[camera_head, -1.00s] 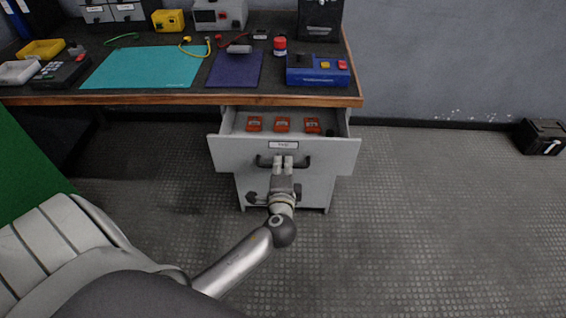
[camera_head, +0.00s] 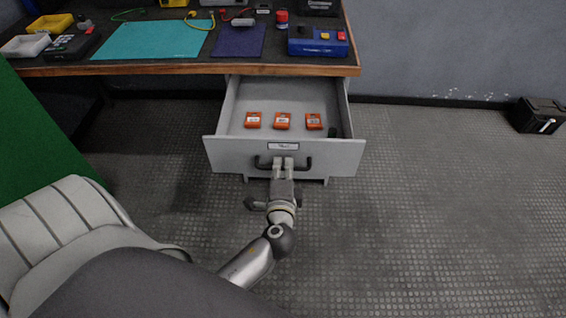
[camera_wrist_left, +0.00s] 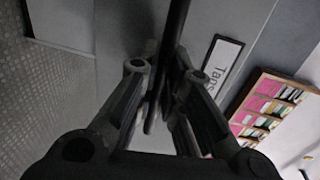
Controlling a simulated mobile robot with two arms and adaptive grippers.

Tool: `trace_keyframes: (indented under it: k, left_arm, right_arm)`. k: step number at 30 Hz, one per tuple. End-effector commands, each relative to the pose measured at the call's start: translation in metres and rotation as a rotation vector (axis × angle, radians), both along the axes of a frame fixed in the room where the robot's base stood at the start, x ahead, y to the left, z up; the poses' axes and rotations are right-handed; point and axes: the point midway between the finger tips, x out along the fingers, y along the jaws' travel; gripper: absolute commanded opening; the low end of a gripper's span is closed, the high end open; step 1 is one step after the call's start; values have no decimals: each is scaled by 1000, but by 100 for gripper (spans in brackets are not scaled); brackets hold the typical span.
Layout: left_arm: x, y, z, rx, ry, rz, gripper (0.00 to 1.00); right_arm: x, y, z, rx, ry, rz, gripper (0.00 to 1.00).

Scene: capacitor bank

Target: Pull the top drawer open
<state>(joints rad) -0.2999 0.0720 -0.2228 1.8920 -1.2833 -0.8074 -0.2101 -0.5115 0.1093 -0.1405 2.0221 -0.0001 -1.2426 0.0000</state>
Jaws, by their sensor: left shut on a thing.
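The top drawer (camera_head: 226,153) of the grey cabinet under the workbench stands well out, with its inside showing. Its front has a dark bar handle (camera_head: 304,163) and a label above it. My left gripper (camera_head: 283,164) is shut on the middle of the handle. Three orange items (camera_head: 283,121) lie in the drawer. My right gripper is not in view.
The workbench (camera_head: 200,69) with its wooden edge is above and behind the drawer. It carries a teal mat (camera_head: 150,40), a purple mat (camera_head: 238,41) and a blue box (camera_head: 317,42). A black case (camera_head: 538,112) stands on the floor at the right. The floor in front is clear.

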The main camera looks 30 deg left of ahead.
Motion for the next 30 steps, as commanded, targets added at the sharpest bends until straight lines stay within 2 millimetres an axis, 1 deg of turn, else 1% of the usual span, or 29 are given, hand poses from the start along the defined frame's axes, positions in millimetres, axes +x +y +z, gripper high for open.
trace_keyframes:
  k: [6,7,10,12,20,23,26,30]
  left_arm:
    - [0,-2,0,-3,1,-4,0]
    - [0,-2,0,-3,1,-4,12]
    - [0,-2,0,-3,1,-4,25]
    - [0,-1,0,-2,0,-3,31]
    - [0,-1,0,-1,1,-1,31]
    - [-4,-3,0,-1,2,-2,31]
    - [-14,-9,2,-3,3,-2,31]
    - [-38,-24,7,-4,4,-3,31]
  right_arm:
    - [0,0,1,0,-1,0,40]
    - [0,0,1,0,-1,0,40]
    - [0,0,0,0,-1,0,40]
    - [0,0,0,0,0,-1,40]
    - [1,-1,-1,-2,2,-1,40]
    - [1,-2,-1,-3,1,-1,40]
    - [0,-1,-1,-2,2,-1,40]
    - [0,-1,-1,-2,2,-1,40]
